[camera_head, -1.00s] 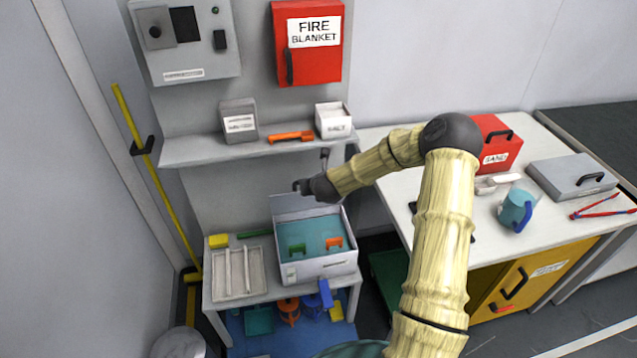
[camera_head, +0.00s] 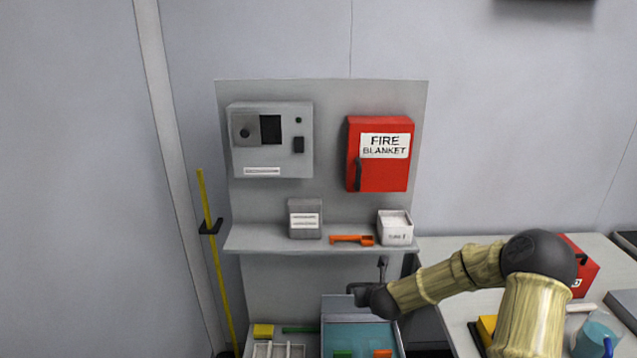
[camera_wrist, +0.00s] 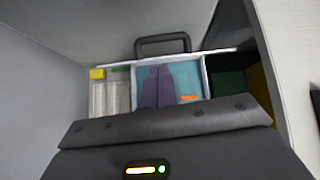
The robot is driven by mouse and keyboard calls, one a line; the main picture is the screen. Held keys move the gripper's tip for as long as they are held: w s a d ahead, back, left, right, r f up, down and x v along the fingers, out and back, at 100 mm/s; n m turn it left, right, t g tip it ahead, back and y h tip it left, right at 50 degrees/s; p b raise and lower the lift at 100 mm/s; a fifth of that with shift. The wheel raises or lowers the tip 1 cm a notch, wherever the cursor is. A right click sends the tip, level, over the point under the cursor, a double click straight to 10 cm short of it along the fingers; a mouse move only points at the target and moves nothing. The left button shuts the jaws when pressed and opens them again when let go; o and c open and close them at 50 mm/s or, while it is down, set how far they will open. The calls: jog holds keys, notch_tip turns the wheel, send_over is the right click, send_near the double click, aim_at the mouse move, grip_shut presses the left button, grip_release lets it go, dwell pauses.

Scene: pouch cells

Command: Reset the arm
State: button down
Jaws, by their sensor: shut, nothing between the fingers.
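My arm (camera_head: 440,280) is cream with dark joints and reaches in from the lower right. It bends at a dark elbow and points left. My gripper (camera_head: 357,290) is small and dark at its end, shut and empty.
A shelf (camera_head: 270,240) above the box carries a grey container (camera_head: 305,218), an orange scoop (camera_head: 352,240) and a white container (camera_head: 396,228). A red fire blanket box (camera_head: 372,175) hangs above. A white table (camera_head: 450,300) with a red box (camera_head: 583,268) stands right. A yellow pole (camera_head: 213,255) stands left.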

jog(key=s+a+r+n+g+y, duration=0.1)
jog(key=s+a+r+n, duration=0.15)
jog(key=n, duration=0.35)
jog(key=s+a+r+n+g+p, duration=0.1)
jog(key=s+a+n, duration=0.1)
jog(key=s+n, duration=0.3)
jog(key=s+a+r+n+g+y, duration=0.1)
jog(key=s+a+r+n, duration=0.15)
jog(key=n, duration=0.45)
jog(key=s+d+r+n+g+p, duration=0.1)
jog(key=s+r+n+g, duration=0.1)
jog(key=s+n, duration=0.7)
jog(key=s+d+r+n+g+h+p, duration=0.1)
jog(key=s+r+n, duration=0.3)
jog(key=s+n, duration=0.4)
jog(key=shift+s+d+r+n+g+h, duration=0.3)
jog(key=shift+s+d+r+n+g, duration=0.25)
jog(key=shift+s, duration=0.7)
jog(key=shift+w+a+f, duration=0.1)
jog(key=shift+f, duration=0.05)
